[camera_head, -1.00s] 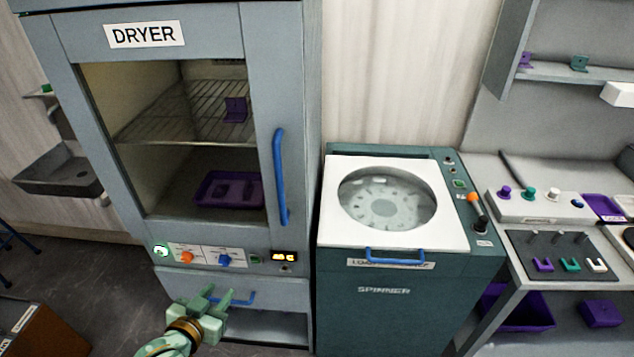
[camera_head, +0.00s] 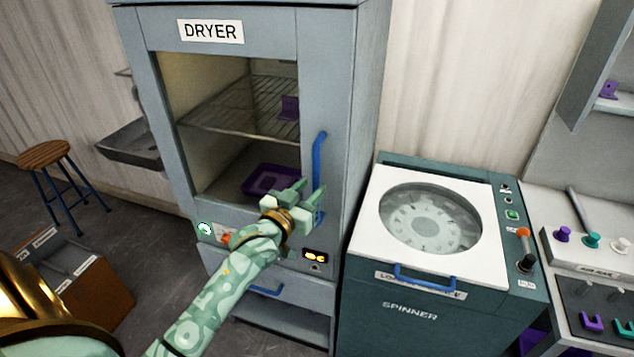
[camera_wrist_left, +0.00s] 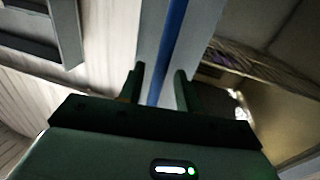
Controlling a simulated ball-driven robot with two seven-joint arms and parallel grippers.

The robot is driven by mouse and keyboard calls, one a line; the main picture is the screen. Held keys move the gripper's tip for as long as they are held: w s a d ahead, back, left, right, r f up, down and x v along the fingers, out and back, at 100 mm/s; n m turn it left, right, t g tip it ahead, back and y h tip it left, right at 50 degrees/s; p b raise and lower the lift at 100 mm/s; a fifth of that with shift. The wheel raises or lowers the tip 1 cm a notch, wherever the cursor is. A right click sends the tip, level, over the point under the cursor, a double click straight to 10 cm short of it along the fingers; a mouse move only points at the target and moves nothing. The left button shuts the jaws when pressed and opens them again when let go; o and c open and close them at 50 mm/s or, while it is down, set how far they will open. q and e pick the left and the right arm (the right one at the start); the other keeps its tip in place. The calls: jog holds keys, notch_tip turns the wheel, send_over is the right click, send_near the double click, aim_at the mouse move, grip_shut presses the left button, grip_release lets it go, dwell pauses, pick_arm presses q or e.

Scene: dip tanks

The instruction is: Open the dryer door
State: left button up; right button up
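The grey dryer (camera_head: 260,40) stands upright with its glazed door (camera_head: 170,120) shut. The door's blue vertical handle (camera_head: 318,160) is on the door's right side. My left gripper (camera_head: 308,202) is in front of the handle's lower part, fingers apart. In the left wrist view the blue handle (camera_wrist_left: 172,50) runs up between the two open fingers (camera_wrist_left: 160,88); contact cannot be told. Behind the glass are a wire shelf with a purple bracket (camera_head: 289,107) and a purple tray (camera_head: 262,180) below. My right gripper is not in view.
A teal spinner (camera_head: 410,320) with a white lid stands close to the dryer's right. A blue drawer handle (camera_head: 266,291) is low on the dryer. A stool (camera_head: 45,154) and a brown box (camera_head: 95,290) are at the left.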

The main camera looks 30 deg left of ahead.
aim_at(314, 184)
pick_arm(q)
jog(key=shift+w+a, duration=0.1)
jog(key=shift+w, duration=1.65)
grip_shut()
jog(key=shift+s, duration=0.15)
